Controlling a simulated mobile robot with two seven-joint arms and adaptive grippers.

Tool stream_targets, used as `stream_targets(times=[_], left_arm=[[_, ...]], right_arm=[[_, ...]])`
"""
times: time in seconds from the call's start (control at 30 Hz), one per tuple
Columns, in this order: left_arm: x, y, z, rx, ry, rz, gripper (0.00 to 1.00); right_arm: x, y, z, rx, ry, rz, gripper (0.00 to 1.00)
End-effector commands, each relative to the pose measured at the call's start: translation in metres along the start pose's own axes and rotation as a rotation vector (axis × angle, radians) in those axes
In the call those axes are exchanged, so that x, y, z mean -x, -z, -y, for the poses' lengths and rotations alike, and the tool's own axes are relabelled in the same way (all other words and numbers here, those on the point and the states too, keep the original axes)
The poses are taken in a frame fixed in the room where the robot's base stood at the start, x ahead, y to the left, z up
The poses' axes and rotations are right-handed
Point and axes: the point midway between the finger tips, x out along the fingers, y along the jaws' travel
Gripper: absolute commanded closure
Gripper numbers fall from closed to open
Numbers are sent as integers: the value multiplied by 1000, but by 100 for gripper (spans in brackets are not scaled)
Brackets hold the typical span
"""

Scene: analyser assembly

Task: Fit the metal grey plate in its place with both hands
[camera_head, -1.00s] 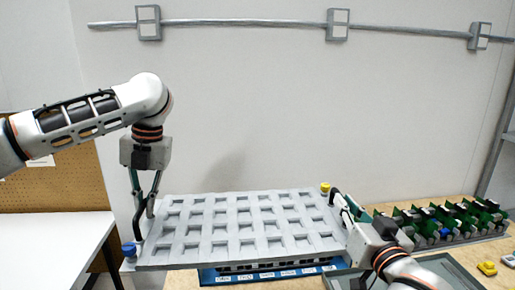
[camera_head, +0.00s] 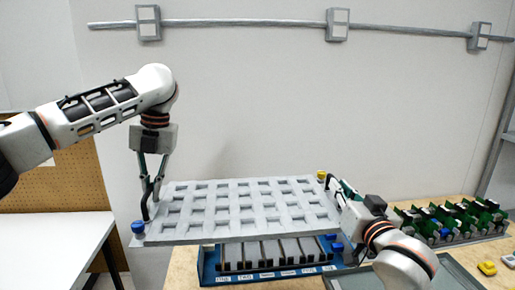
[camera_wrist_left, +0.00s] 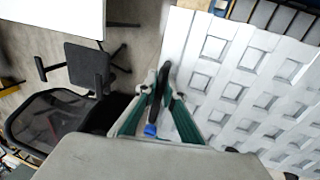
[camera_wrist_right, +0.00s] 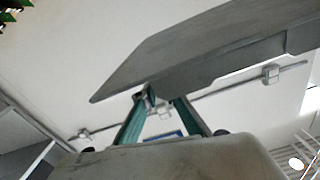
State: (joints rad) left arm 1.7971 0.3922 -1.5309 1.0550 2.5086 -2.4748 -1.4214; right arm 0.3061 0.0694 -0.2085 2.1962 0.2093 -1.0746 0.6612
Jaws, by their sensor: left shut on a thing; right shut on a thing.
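The metal grey plate (camera_head: 240,207), with rows of square recesses, hangs above the table between my two grippers. My left gripper (camera_head: 152,208) is shut on its left end, by a black handle with a blue knob (camera_head: 138,227). My right gripper (camera_head: 333,190) is shut on its right end, near a yellow knob (camera_head: 321,174). The plate also fills the right of the left wrist view (camera_wrist_left: 250,80) and the top of the right wrist view (camera_wrist_right: 210,50). Below it, the blue analyser base (camera_head: 210,267) with labelled grey slots stands on the table, partly hidden by the plate.
Several green circuit boards (camera_head: 455,220) stand in a rack at the right. A grey tray (camera_head: 455,280) lies at the front right, beside yellow blocks (camera_head: 487,268). A white table (camera_head: 50,235) is at the left. A chair (camera_wrist_left: 55,120) shows in the left wrist view.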

Motion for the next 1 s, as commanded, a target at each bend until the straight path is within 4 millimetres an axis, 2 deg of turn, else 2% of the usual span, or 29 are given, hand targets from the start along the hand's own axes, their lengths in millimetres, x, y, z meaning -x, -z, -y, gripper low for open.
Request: stream_targets(times=[0.27,1.0], left_arm=[[1,11,-2,0,1,3,100],[-1,67,-8,0,0,2,100]], right_arm=[[12,3,0,-2,-4,-7,100],[68,1,6,-3,-4,-7,100]])
